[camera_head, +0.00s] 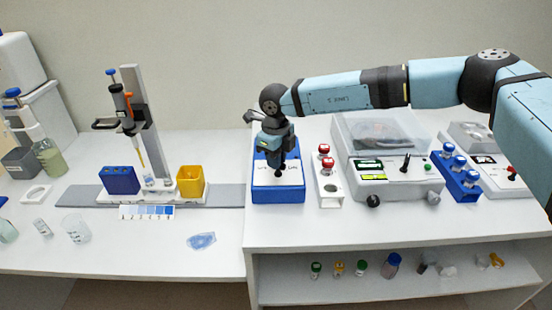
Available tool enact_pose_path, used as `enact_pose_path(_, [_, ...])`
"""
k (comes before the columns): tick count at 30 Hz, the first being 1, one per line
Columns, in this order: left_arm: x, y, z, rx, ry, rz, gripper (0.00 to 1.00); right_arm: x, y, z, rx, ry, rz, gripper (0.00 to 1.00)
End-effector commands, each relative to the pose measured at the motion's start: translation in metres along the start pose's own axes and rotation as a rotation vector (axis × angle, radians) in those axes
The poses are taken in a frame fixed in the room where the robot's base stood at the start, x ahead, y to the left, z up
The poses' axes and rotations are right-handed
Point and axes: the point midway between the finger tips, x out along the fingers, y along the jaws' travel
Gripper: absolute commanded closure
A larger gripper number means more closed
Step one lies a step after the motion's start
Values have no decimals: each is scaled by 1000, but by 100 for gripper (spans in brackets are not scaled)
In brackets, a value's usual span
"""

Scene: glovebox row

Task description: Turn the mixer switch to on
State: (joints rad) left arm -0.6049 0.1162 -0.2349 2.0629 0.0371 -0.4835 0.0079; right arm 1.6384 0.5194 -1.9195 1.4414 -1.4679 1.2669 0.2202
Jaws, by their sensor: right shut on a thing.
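A blue box with a white sloped top (278,194), which looks like the mixer switch box, stands near the left end of the raised bench. Small dark markings lie left and right on its top. My right gripper (279,168) points down over the middle of this top. It is shut on the small dark switch (279,174), which is mostly hidden by the fingers, so I cannot tell which way it is set. My left gripper is not in view.
A white rack with red-capped tubes (325,190) stands close to the right of the box. Further right are a clear-lidded machine (385,190) and a blue rack (455,184). A pipette stand (134,100) and a yellow cup (190,181) are on the left.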

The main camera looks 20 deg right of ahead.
Motion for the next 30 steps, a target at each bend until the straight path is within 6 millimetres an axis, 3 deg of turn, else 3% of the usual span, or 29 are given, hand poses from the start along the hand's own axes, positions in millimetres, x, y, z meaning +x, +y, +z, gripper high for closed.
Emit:
enact_pose_path(8, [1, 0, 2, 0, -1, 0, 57, 1, -1, 0, 91, 0, 2, 100])
enact_pose_path(30, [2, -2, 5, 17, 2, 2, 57, 0, -4, -1, 577, 0, 1, 100])
